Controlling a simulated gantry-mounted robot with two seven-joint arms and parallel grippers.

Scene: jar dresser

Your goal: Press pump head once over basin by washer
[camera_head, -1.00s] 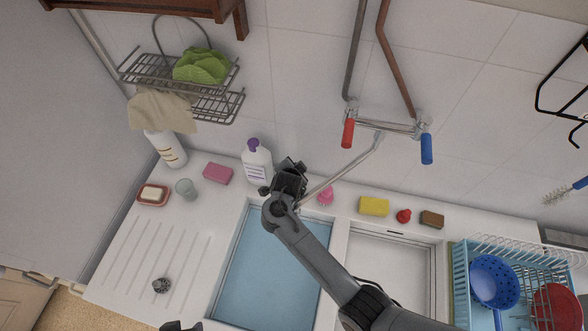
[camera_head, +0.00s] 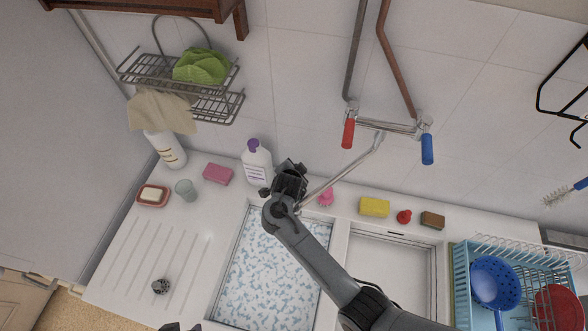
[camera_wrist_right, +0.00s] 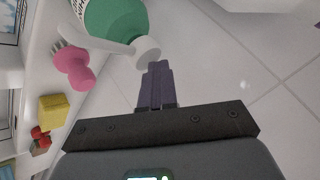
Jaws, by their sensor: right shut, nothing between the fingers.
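In the right wrist view a green bottle (camera_wrist_right: 117,20) carries a white pump head (camera_wrist_right: 147,52) with a long white spout. My right gripper (camera_wrist_right: 158,68) is shut and empty, its fingertips right at the pump head; I cannot tell if they touch. In the head view my right gripper (camera_head: 288,168) is above the back edge of the left basin (camera_head: 233,263) and hides the green bottle.
A white bottle with purple cap (camera_head: 257,163) stands left of my right gripper. A pink brush-like item (camera_head: 326,197), yellow sponge (camera_head: 374,207) and red item (camera_head: 404,216) line the back ledge. The tap spout (camera_head: 340,173) passes close by. A dish rack (camera_head: 462,270) stands right.

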